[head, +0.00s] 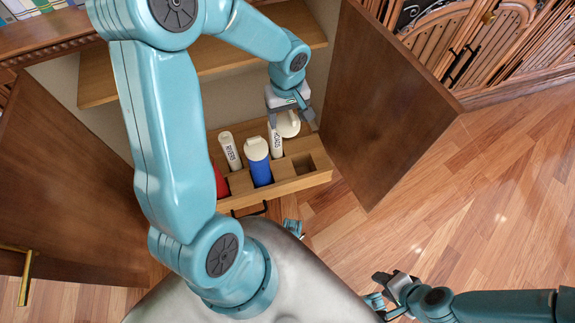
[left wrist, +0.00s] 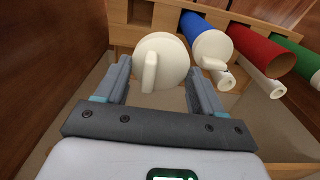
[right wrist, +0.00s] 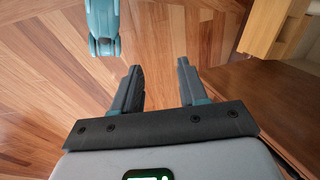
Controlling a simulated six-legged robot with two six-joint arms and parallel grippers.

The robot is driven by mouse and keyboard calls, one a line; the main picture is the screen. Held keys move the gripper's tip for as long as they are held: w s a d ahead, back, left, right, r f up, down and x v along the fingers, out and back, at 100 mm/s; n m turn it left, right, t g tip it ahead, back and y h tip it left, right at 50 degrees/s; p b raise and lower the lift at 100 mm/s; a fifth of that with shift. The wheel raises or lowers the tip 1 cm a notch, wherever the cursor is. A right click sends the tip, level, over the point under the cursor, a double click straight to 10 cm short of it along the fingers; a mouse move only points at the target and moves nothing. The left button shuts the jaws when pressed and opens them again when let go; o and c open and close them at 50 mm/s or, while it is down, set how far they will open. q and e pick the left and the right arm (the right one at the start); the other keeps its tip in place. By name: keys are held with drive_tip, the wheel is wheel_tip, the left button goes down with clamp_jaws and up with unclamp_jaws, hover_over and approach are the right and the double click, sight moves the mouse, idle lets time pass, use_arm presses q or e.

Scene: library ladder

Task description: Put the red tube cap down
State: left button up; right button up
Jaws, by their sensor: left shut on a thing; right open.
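My left gripper (head: 291,114) is shut on a cream cap (head: 289,127) with a raised grip bar. In the left wrist view the cap (left wrist: 174,56) sits between the fingers, above the wooden rack's right end. The red tube (left wrist: 262,52) shows uncapped in that view. In the head view the red tube (head: 220,182) is mostly hidden behind my left arm. The blue tube (head: 259,168) wears a cream cap. My right gripper (right wrist: 158,78) is open and empty over the floor; it also shows at the lower right of the head view (head: 381,284).
The wooden rack (head: 290,187) has an empty square slot at its right end. White rolls marked RIVERS (head: 230,151) and ROADS (head: 276,142) stand in it. A green tube (left wrist: 296,58) is at its other end. Open cabinet doors flank it on the left (head: 65,165) and right (head: 385,100).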

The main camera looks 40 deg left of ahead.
use_arm(q)
wheel_tip(320, 180, down, 23)
drive_tip(key=b, duration=0.9)
drive_tip(key=shift+f, duration=0.15)
wheel_tip(320, 180, down, 4)
drive_tip(key=shift+f+b, duration=0.15)
drive_tip(key=shift+b, duration=0.75)
use_arm(e)
wheel_tip(320, 180, down, 10)
drive_tip(key=w+d, duration=0.1)
drive_tip(key=w, duration=0.1)
drive_tip(key=shift+d+f+m+t, duration=0.2)
drive_tip(key=shift+f+m+t, duration=0.1)
drive_tip(key=shift+t, duration=0.1)
use_arm(q)
drive_tip(key=o, duration=0.7)
use_arm(e)
drive_tip(key=shift+w+f, duration=0.15)
drive_tip(key=shift+f, duration=0.05)
